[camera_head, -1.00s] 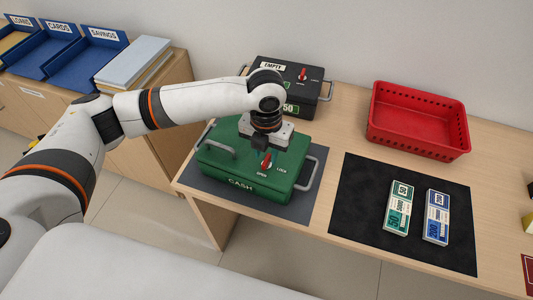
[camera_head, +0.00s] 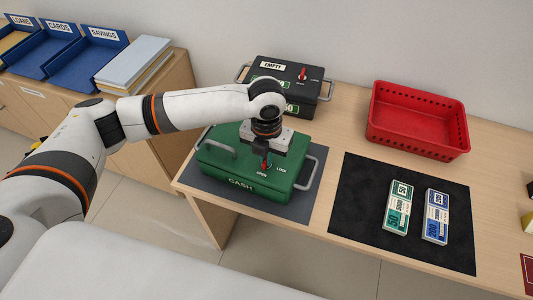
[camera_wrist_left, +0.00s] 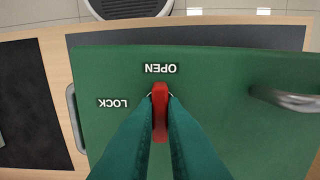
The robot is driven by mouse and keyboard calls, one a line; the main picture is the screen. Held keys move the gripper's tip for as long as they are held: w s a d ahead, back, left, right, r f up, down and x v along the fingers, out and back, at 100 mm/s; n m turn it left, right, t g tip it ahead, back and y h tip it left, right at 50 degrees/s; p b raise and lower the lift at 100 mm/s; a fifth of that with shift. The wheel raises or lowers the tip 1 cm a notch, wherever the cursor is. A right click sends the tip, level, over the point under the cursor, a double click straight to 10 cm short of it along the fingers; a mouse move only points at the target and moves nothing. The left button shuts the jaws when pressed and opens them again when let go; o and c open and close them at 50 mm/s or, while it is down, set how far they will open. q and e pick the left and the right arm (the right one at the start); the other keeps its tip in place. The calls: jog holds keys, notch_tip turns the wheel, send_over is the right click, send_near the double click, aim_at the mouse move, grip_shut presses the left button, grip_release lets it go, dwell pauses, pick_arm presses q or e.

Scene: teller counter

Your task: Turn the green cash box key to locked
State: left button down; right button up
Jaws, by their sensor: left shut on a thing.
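The green cash box (camera_head: 235,175) stands on a grey mat on the counter, with OPEN and LOCK printed on its lid. In the left wrist view the green lid (camera_wrist_left: 220,80) fills most of the picture. My left gripper (camera_head: 266,163) comes down over the lid from above. It is shut on the red key (camera_wrist_left: 160,115), with one finger on each side. The key's visible end lines up with OPEN, and LOCK lies off to its side. In the head view the gripper hides most of the key. My right gripper is not in view.
A black box marked EMPTY (camera_head: 320,90) with its own red key stands just behind. A red basket (camera_head: 418,150) stands at the back right. Two banknote bundles (camera_head: 398,208) lie on a black mat (camera_head: 360,225).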

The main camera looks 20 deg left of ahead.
pick_arm(q)
jog(key=shift+r+n+p, duration=0.2)
jog(key=shift+n+p, duration=0.2)
jog(key=shift+p, duration=0.25)
jog(key=n+p, duration=1.1)
jog(key=p, duration=0.2)
jog(key=n+p, duration=0.2)
jog(key=n, duration=0.1)
jog(key=shift+n+p, duration=0.3)
jog(key=shift+p, duration=0.05)
jog(key=shift+f+n+p, duration=0.15)
jog(key=shift+n+p, duration=0.6)
jog(key=shift+n, duration=0.45)
jog(key=c, duration=1.5)
grip_release()
notch_tip(320, 180, up, 12)
jog(key=b, duration=0.2)
